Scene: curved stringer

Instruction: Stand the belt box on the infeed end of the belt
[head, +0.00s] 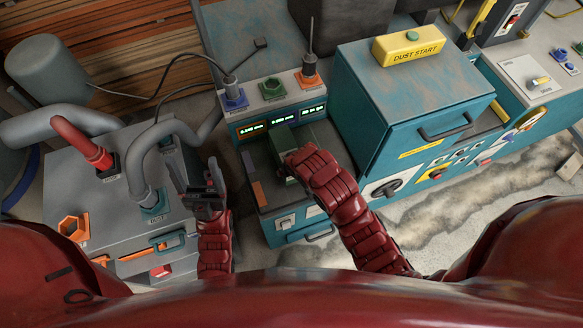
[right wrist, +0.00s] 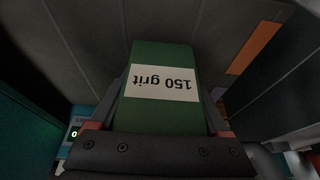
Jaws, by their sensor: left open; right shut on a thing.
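The belt box is a green box with a white "150 grit" label; in the right wrist view the belt box (right wrist: 160,105) sits between my right gripper's fingers (right wrist: 160,125), its label upside down. In the head view my right gripper (head: 285,155) is shut on the belt box (head: 282,136), over the dark bed of the teal machine (head: 258,165). Whether the box touches the bed is unclear. Which end of the belt is the infeed end cannot be told. My left gripper (head: 198,175) is open and empty, left of the teal machine.
A display panel (head: 283,120) with blue, green and orange sockets stands behind the bed. A large teal cabinet (head: 400,90) with a yellow "DUST START" box stands right. A grey hose unit (head: 80,185) stands left.

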